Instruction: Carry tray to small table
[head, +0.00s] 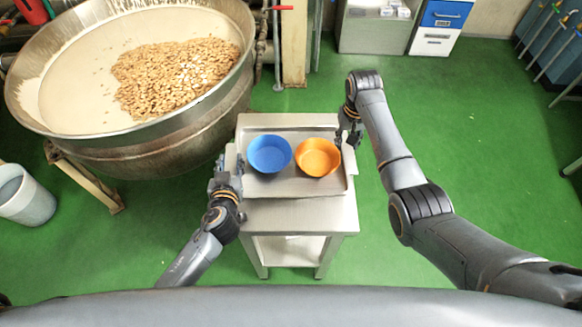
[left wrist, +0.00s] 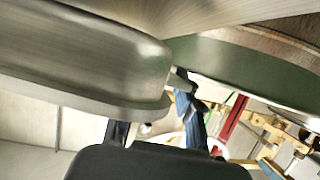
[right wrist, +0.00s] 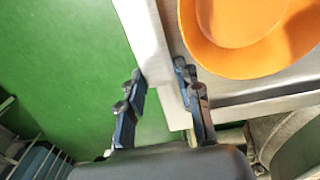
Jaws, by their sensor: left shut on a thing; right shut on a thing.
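A metal tray (head: 262,187) holds a blue bowl (head: 269,153) on the left and an orange bowl (head: 318,157) on the right. The orange bowl also fills the upper right of the right wrist view (right wrist: 235,50). The tray is over the top of a small metal table (head: 300,218); I cannot tell whether it rests on it or hovers just above. My left gripper (head: 223,178) is shut on the tray's left side. My right gripper (head: 350,138) is shut on the tray's right side. The tray's underside and the exact grip contacts are partly hidden.
A large metal kettle (head: 130,150) with nuts stands close on the left. A white bucket (head: 27,200) is at the far left. Metal and blue-white cabinets (head: 436,28) stand at the back. The green floor (head: 480,130) is clear on the right.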

